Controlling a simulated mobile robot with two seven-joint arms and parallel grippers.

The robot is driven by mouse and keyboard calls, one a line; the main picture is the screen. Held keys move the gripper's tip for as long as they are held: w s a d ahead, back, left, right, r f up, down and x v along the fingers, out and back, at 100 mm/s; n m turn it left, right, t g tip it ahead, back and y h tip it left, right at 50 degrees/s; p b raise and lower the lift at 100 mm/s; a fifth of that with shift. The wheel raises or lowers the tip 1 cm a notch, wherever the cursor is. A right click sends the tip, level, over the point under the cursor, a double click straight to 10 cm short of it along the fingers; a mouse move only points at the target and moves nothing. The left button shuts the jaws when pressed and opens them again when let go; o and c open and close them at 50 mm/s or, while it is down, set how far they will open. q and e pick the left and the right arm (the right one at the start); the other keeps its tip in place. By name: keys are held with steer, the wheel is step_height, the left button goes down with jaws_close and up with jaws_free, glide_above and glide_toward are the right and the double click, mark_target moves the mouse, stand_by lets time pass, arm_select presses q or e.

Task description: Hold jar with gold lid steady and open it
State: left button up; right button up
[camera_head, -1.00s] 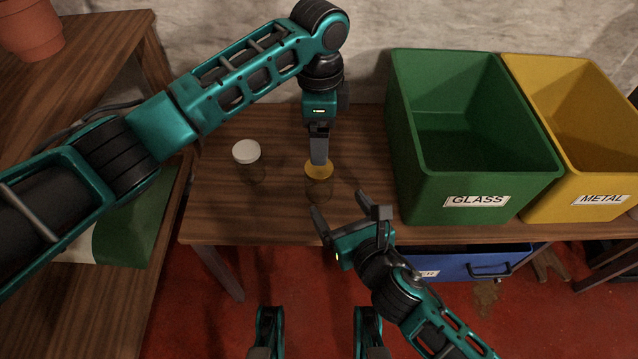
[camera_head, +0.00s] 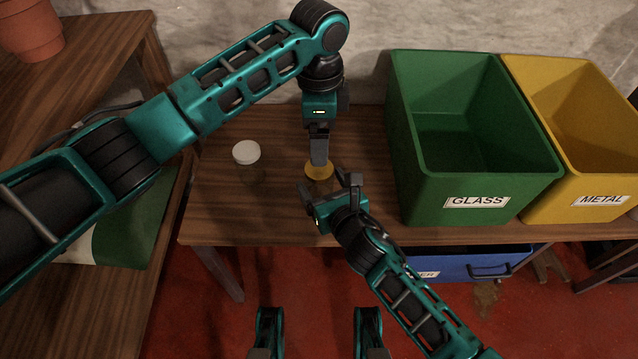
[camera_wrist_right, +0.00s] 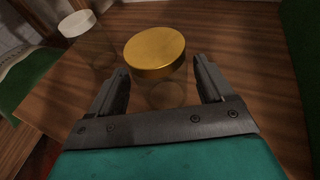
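The glass jar with the gold lid (camera_head: 319,172) stands upright on the wooden table; its body is mostly hidden behind my right gripper in the head view. In the right wrist view its gold lid (camera_wrist_right: 155,50) and clear body (camera_wrist_right: 165,92) sit between the fingers. My right gripper (camera_head: 327,183) is open, its fingers on either side of the jar body, with a visible gap. My left gripper (camera_head: 319,160) points down from above, its fingertips at the gold lid; I cannot tell whether it grips the lid, and the wrist view does not show it.
A glass jar with a white lid (camera_head: 246,153) stands left of the gold-lidded jar. A green GLASS bin (camera_head: 472,187) and a yellow METAL bin (camera_head: 590,190) stand at the right. A blue drawer-like bin (camera_head: 470,263) is below the table (camera_head: 215,215).

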jaws_close()
arm_select(q)
steer(key=m, duration=0.8)
steer(key=shift+m, duration=0.4)
steer(key=shift+f, duration=3.9)
